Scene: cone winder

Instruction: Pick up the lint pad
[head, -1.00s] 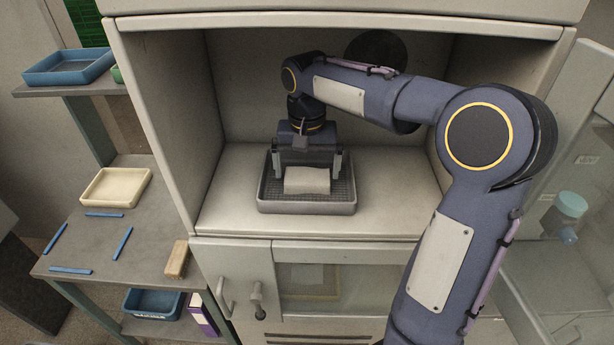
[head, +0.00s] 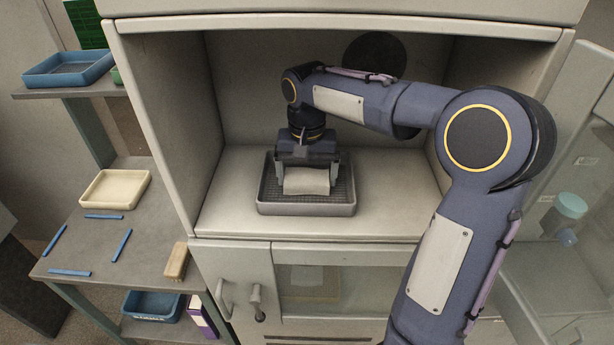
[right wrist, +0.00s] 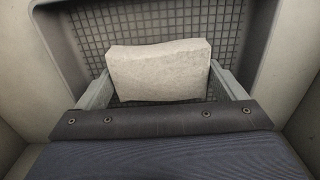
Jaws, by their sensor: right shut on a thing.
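The lint pad (head: 306,181) is a pale grey-white block in the grey mesh-bottomed tray (head: 306,209) inside the cabinet. My right gripper (head: 307,179) reaches down over the tray, with one finger at each end of the pad. It is shut on the pad. In the right wrist view the pad (right wrist: 160,71) sits between the two fingers, in front of the tray's grid floor (right wrist: 150,22). I cannot tell whether the pad still touches the tray floor. My left gripper is not in view.
Cabinet walls stand close on both sides of my right arm. An open glass door (head: 580,190) is at the right. At the left, a bench (head: 150,225) holds a cream tray (head: 115,200), blue strips and a brush (head: 176,262). A blue tray (head: 68,72) is on the upper shelf.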

